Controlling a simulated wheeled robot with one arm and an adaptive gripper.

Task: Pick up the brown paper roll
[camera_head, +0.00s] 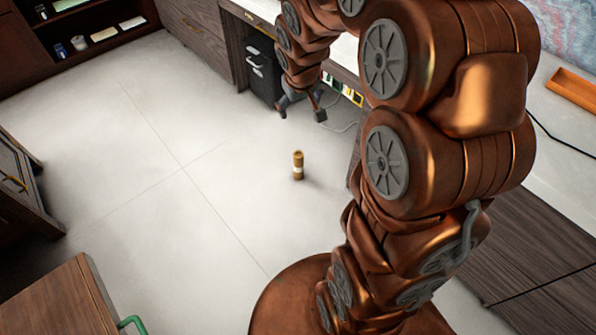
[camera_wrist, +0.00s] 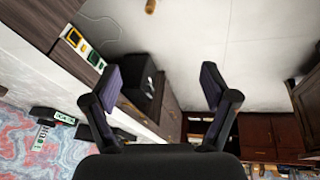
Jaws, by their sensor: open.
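The brown paper roll (camera_head: 298,166) stands upright on the pale floor in the head view, with a light band around its lower part. In the wrist view a small part of it (camera_wrist: 151,6) shows at the top edge, and the rest is cut off. My gripper (camera_head: 301,104) hangs above and behind the roll in the head view, apart from it. In the wrist view my gripper (camera_wrist: 162,85) has its two dark fingers spread wide, with nothing between them held.
A black bin (camera_head: 263,71) stands by the desk, behind my gripper. A cable lies on the floor near it. A wooden cabinet (camera_head: 62,305) with a green handle is at lower left. Dark shelves (camera_head: 75,25) stand at the back left. The floor around the roll is clear.

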